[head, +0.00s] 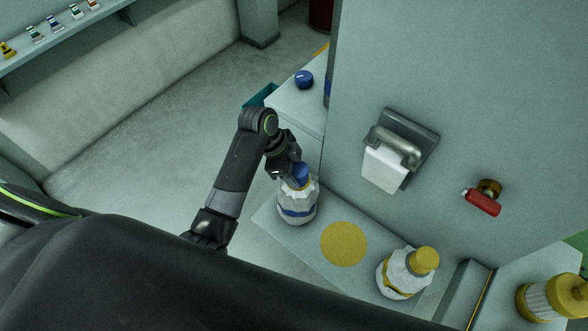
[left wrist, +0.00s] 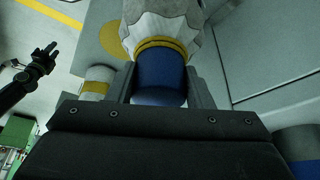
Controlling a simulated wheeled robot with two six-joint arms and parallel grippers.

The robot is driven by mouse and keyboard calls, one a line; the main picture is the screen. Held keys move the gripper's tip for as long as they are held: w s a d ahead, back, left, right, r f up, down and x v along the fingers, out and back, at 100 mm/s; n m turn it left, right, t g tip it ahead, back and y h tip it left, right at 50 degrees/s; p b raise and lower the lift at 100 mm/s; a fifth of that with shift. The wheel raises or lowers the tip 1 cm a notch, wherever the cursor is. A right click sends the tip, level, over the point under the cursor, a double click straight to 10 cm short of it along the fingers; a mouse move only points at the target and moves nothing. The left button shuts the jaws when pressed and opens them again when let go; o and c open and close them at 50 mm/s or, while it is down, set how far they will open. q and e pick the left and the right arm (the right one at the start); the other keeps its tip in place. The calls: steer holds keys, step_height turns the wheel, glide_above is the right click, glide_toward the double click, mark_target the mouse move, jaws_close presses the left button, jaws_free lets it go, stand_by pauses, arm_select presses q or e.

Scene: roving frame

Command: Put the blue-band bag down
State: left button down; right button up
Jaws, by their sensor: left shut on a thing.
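The blue-band bag (head: 297,207) is white with a blue band and a blue cap. My left gripper (head: 292,174) is shut on its cap, and the bag hangs upright below, over the left part of a pale ledge (head: 292,241). I cannot tell whether its base touches the ledge. In the left wrist view the blue cap (left wrist: 162,77) sits between the two fingers, with a yellow ring and the white bag (left wrist: 160,22) beyond it. A dark gripper (left wrist: 45,58), apparently my right one, shows small at the left of that view.
A flat yellow disc (head: 344,244) marks the ledge right of the bag, with nothing on it. A yellow-capped bag (head: 402,273) stands farther right. A wall panel with a holder (head: 394,150) and a red handle (head: 482,202) rises behind. A blue cap (head: 304,79) lies on the far surface.

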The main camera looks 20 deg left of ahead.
arm_select(q)
steer(key=shift+f, duration=0.1)
steer(key=c, duration=1.1)
jaws_free()
steer(key=shift+f, duration=0.15)
steer(key=o, duration=0.4)
arm_select(e)
steer(key=shift+d, duration=0.35)
arm_select(q)
steer(key=p+v, duration=0.2)
steer(key=v, duration=1)
arm_select(e)
step_height(320, 180, up, 2)
steer(key=shift+r, duration=0.15)
arm_select(q)
steer(key=shift+d, duration=0.1)
arm_select(e)
steer(key=shift+a, duration=0.15)
